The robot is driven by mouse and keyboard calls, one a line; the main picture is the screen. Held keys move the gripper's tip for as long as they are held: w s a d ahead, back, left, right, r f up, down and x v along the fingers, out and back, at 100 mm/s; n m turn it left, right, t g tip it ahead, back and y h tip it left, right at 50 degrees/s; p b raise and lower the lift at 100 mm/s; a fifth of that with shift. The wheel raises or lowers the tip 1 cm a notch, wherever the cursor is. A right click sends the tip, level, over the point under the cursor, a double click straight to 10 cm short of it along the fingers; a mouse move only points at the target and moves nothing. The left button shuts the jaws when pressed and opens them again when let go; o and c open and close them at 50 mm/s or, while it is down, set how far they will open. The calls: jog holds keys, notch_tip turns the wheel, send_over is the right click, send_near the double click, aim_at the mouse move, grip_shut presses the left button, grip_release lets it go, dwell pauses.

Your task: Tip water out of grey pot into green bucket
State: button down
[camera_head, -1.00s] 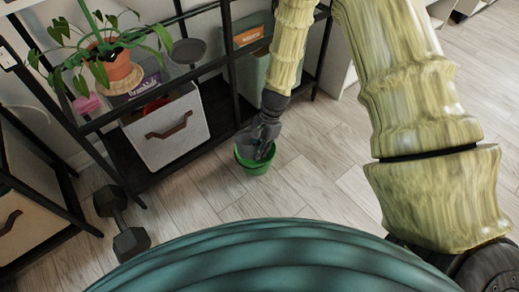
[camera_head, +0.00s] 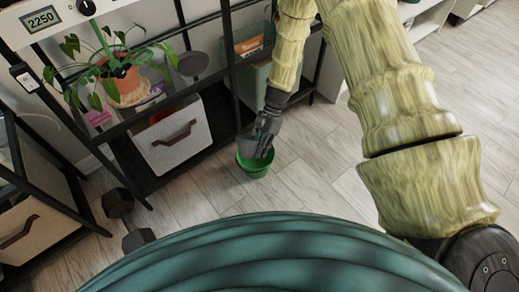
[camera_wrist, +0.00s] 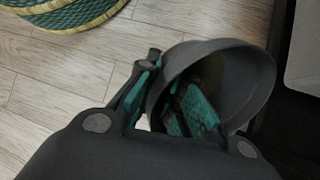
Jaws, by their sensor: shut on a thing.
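The grey pot (camera_wrist: 225,75) is tilted in my gripper (camera_wrist: 165,100) in the wrist view. One teal-padded finger shows outside its wall and the other inside its mouth, so my gripper is shut on the wall. In the head view my gripper (camera_head: 264,142) is low over the green bucket (camera_head: 254,168), with part of the grey pot (camera_head: 246,146) showing beside the fingers, at the bucket's mouth. The bucket stands upright on the floor. I cannot see water, and the bucket's inside is mostly hidden. I cannot tell whether pot and bucket touch.
A black shelf rack (camera_head: 150,178) stands just behind and left of the bucket, holding a light bin (camera_head: 175,138), a potted plant (camera_head: 125,80) and a grey dish (camera_head: 193,63). A dumbbell (camera_head: 137,239) lies on the floor at left. Floor to the right is clear.

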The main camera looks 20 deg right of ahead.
jog(key=shift+w+d+r+g+y, duration=0.15)
jog(key=shift+w+r+g+y, duration=0.15)
jog(key=shift+r+g, duration=0.25)
jog(key=shift+w+d+r+g+y, duration=0.2)
jog(key=shift+r+g+y, duration=0.2)
jog(key=shift+g, duration=0.25)
jog(key=shift+w+r+g+y, duration=0.2)
jog(key=shift+r+g+y, duration=0.1)
jog(key=shift+r+y, duration=0.1)
dwell(1.5)
